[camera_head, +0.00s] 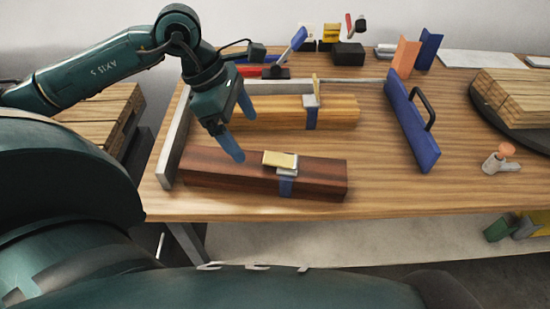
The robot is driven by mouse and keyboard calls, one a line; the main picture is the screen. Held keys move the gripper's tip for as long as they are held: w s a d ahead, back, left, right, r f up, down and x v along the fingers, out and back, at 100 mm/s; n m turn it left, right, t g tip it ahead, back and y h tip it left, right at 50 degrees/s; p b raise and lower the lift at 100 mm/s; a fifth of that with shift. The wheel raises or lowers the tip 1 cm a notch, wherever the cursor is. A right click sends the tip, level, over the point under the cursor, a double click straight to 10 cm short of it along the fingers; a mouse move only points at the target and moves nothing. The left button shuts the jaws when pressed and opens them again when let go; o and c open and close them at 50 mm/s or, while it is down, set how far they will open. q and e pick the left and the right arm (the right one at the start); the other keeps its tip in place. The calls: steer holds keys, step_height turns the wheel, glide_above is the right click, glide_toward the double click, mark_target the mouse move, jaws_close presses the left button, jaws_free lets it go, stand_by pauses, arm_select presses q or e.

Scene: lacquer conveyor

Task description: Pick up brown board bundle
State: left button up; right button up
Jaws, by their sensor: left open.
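The brown board bundle (225,172), dark reddish wood with a blue band and a pale yellow block on top, lies near the front edge of the wooden table. My left gripper (233,135) hangs above and behind the left half of this bundle, its blue fingers pointing down. It is open and holds nothing. One fingertip overlaps the bundle's back edge in the picture; I cannot tell whether it touches. My right gripper is not in view.
A lighter board bundle (340,112) with a blue band lies behind the brown one. A grey metal fence (172,145) runs along the left and back. A blue plate with a black handle (410,120) stands at right. Planks (515,95) sit on a dark disc. Table space right of the brown bundle is clear.

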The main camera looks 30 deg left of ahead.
mark_target(267, 171)
arm_select(q)
steer(key=x, duration=1.2)
steer(key=shift+s+d+f+p, duration=0.15)
steer(key=shift+s+f+p, duration=0.15)
steer(key=shift+p, duration=0.05)
steer(key=c, duration=1.8)
steer(key=shift+w+r, duration=0.1)
steer(key=shift+r, duration=0.05)
